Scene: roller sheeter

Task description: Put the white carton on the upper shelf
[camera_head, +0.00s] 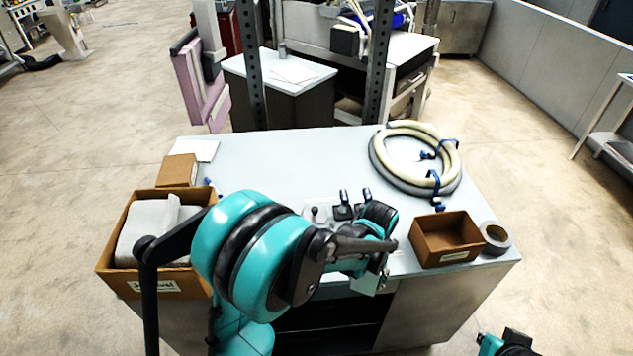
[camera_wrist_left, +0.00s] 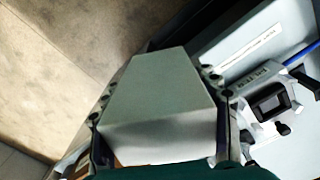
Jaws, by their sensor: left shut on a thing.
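My left gripper (camera_head: 378,272) is at the front edge of the workbench, and my arm hides much of it. In the left wrist view it is shut on the white carton (camera_wrist_left: 160,100), which sits between its fingers. In the head view only a small pale part of the carton (camera_head: 366,284) shows below the gripper. The open dark shelf space (camera_head: 330,322) lies under the bench top, partly hidden by my arm. I cannot tell its shelf levels apart clearly. Only a bit of my right arm shows at the bottom right; its gripper does not show.
The bench top (camera_head: 290,155) has a coiled hose (camera_head: 377,165), an open brown box (camera_head: 447,240) and a tape roll (camera_head: 495,238) on the right. A cardboard box with white contents (camera_head: 180,284) and a small brown box (camera_head: 177,170) are on the left. Metal posts rise behind.

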